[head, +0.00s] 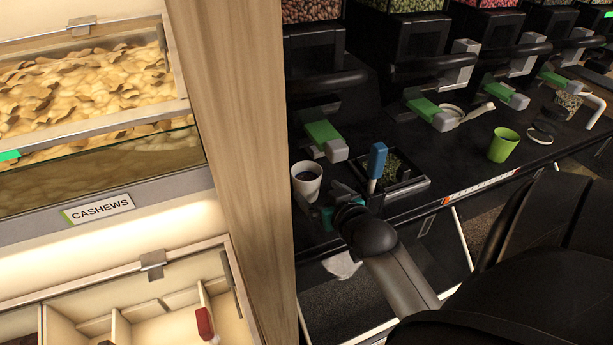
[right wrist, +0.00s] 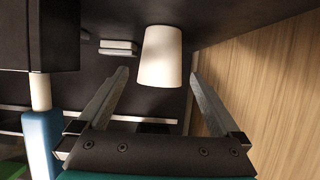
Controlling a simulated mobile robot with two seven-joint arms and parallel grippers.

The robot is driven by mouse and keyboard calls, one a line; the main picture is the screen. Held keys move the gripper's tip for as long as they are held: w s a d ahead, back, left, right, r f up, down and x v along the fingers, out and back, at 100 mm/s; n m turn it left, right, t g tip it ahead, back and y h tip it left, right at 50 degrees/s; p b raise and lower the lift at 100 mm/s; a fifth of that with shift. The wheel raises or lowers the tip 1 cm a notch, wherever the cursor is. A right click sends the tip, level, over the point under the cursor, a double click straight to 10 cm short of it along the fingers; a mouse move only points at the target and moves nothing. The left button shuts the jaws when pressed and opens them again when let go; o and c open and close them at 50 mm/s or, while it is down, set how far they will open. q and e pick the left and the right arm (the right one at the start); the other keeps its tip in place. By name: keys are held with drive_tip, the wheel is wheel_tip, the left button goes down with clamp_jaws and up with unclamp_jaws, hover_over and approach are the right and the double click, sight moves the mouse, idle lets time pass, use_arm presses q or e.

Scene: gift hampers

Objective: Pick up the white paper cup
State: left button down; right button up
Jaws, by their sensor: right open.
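The white paper cup (head: 307,180) stands upright on the dark shelf beside the wooden panel, with something dark showing inside its rim. In the right wrist view the cup (right wrist: 160,55) is centred just past and partly between the two fingertips, with gaps on both sides. My right gripper (head: 318,193) is open and empty, close to the cup on its near side. In the right wrist view the gripper (right wrist: 159,75) has its fingers spread wide. My left gripper is not in view.
Right of the cup, a blue-handled scoop (head: 377,161) stands in a black tray (head: 411,184) of green bits. A green cup (head: 503,145) is farther right. The wooden panel (head: 229,130) rises close to the cup's left. Dispensers with green levers (head: 322,132) overhang the shelf behind.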

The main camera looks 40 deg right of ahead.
sight(301, 176)
drive_tip(key=shift+w+d+f, duration=0.2)
drive_tip(key=shift+w+f, duration=0.1)
drive_tip(key=shift+w, duration=0.3)
drive_tip(key=shift+w+d+f+b, duration=0.15)
drive_tip(key=shift+w+f+b, duration=0.15)
drive_tip(key=shift+w, duration=0.35)
drive_tip(key=b+x, duration=0.1)
drive_tip(key=x, duration=0.3)
drive_tip(key=shift+w, duration=0.4)
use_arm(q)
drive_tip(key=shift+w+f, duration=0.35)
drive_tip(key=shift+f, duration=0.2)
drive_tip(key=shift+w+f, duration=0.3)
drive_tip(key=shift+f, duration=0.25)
use_arm(e)
drive_tip(key=shift+c, duration=0.5)
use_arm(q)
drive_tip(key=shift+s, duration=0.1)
use_arm(e)
drive_tip(key=c, duration=1.2)
drive_tip(key=shift+o, duration=0.2)
drive_tip(key=shift+r, duration=0.15)
